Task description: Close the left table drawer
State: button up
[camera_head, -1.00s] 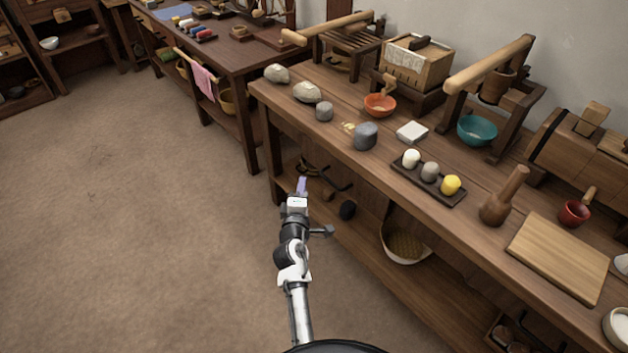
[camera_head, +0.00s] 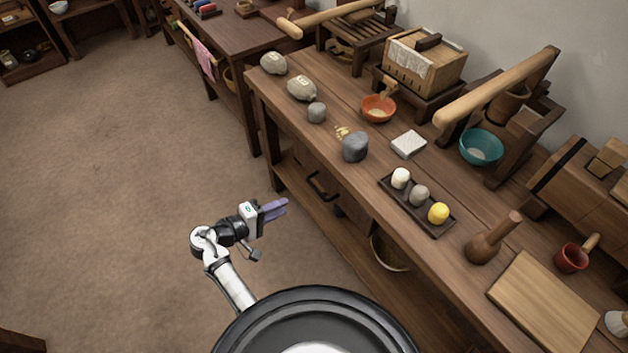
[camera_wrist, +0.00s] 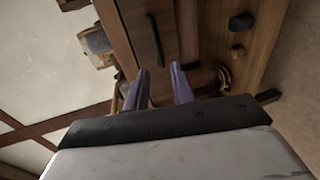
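A wooden drawer front with a black bar handle (camera_head: 322,187) shows under the near edge of the long worktable (camera_head: 290,135) in the head view. The tabletop hides part of it, and I cannot tell how far the drawer stands out. In the wrist view, turned sideways, the drawer front (camera_wrist: 134,28) and its dark handle (camera_wrist: 155,38) lie just beyond my fingertips. My gripper (camera_head: 284,207) has purple fingers. They are apart with nothing between them, in front of the table and short of the handle. The wrist view shows the gap between the fingers (camera_wrist: 159,76).
Stones, an orange bowl (camera_head: 378,108), a teal bowl (camera_head: 481,147) and a small tray (camera_head: 400,203) of coloured pieces stand on the worktable. A basket (camera_head: 388,253) sits below. A dark lump (camera_wrist: 241,22) lies on the lower shelf. The floor to the left is clear.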

aim_at(318, 191)
jog(key=p+x, duration=0.1)
jog(key=x, duration=0.5)
jog(key=p+x, duration=0.1)
jog(key=x, duration=0.6)
jog(key=shift+s+d+r+p, duration=0.1)
jog(key=shift+d+r+p, duration=0.05)
jog(key=shift+d+p, duration=0.2)
jog(key=shift+c, duration=0.3)
grip_shut()
